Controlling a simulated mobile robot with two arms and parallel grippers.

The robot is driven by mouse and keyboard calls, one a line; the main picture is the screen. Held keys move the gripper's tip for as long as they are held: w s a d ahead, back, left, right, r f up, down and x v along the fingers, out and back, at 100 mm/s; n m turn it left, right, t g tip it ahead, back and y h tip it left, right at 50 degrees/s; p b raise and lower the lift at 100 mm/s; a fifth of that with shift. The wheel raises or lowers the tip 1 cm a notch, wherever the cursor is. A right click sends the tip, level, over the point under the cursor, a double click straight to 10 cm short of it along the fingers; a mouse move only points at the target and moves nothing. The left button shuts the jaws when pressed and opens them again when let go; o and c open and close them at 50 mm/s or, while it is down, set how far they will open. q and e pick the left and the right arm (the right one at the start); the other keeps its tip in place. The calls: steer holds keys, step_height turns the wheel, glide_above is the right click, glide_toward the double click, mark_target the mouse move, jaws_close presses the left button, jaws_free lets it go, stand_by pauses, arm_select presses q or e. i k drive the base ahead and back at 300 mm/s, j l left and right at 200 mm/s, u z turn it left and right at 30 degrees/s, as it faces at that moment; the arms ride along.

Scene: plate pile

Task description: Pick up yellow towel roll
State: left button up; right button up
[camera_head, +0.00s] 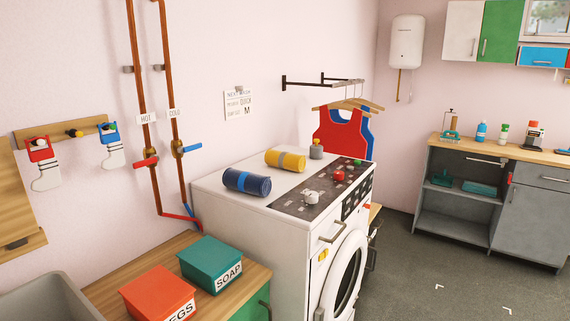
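The yellow towel roll (286,160) lies on its side on top of the white washing machine (215,198). Neither of my grippers shows in the head view.
A dark control panel with knobs (322,189) borders the rolls on the right. Red (158,295) and teal (210,262) boxes stand on the wooden counter in front. Copper pipes (146,100) run up the wall at left. A rack with hanging aprons (340,130) is behind. The grey floor at right is clear.

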mark_target(294, 162)
steer(key=i+l+u, duration=0.1)
steer(key=u, duration=0.5)
steer(key=i+l+u, duration=0.15)
steer(key=l+u, duration=0.3)
steer(key=l, duration=0.45)
steer(key=l+u, duration=0.4)
steer(key=l, duration=0.5)
